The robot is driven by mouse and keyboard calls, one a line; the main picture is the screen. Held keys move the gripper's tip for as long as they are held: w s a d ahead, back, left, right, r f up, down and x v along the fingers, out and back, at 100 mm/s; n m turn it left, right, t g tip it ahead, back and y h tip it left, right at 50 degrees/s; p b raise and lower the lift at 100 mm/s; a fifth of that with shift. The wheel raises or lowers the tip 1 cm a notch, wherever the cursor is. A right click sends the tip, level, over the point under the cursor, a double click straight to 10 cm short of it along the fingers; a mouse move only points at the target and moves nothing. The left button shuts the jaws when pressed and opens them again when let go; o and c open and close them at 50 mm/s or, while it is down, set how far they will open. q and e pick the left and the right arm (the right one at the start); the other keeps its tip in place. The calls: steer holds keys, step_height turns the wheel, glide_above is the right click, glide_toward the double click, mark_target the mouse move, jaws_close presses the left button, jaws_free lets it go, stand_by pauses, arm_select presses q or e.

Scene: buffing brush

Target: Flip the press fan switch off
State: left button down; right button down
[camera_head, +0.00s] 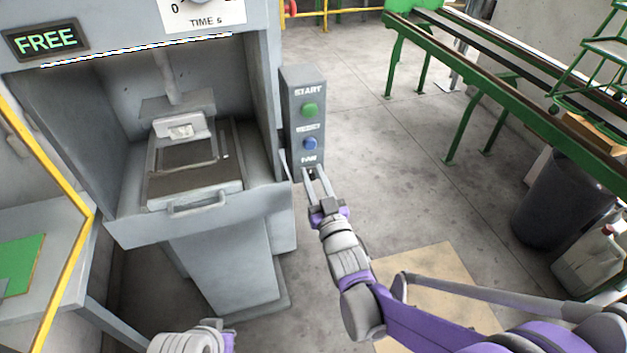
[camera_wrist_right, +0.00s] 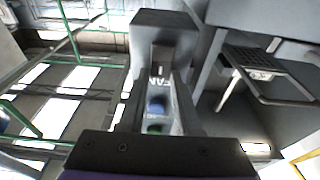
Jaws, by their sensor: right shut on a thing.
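The grey control box (camera_head: 290,105) on the right side of the press carries a green START button (camera_head: 309,109), a blue button (camera_head: 310,143) and a FAN label (camera_head: 309,159) below them. My right gripper (camera_head: 311,172) is at the lower part of the box, just under the FAN label, and is shut on the fan switch. The fingers hide the switch in the head view. In the right wrist view a grey switch piece (camera_wrist_right: 161,57) shows between the fingertips, beside the FAN label. I cannot tell its on or off position.
The press (camera_head: 215,215) stands left of the box, with a tray and front handle (camera_head: 198,204). A FREE display (camera_head: 46,40) is lit. A green-framed conveyor (camera_head: 480,70), dark bin (camera_head: 560,200) and canister (camera_head: 592,258) are at right. The floor between is open.

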steer(key=shift+f+t+y+b, duration=0.3)
steer(key=shift+f+t+b, duration=0.3)
steer(key=shift+t+b, duration=0.4)
steer(key=shift+b, duration=0.35)
steer(key=shift+s+r+t, duration=0.1)
steer(key=shift+r+t, duration=0.05)
steer(key=shift+t, duration=0.15)
arm_select(q)
step_height(320, 180, down, 4)
steer(key=shift+f, duration=0.25)
arm_select(e)
steer(key=c, duration=0.6)
jaws_free()
steer(key=shift+s, duration=0.1)
arm_select(q)
steer(key=shift+f+b, duration=0.65)
steer(key=shift+f, duration=0.05)
arm_select(e)
steer(key=v, duration=1)
steer(key=shift+s+d+f, duration=0.2)
steer(key=shift+s, duration=0.05)
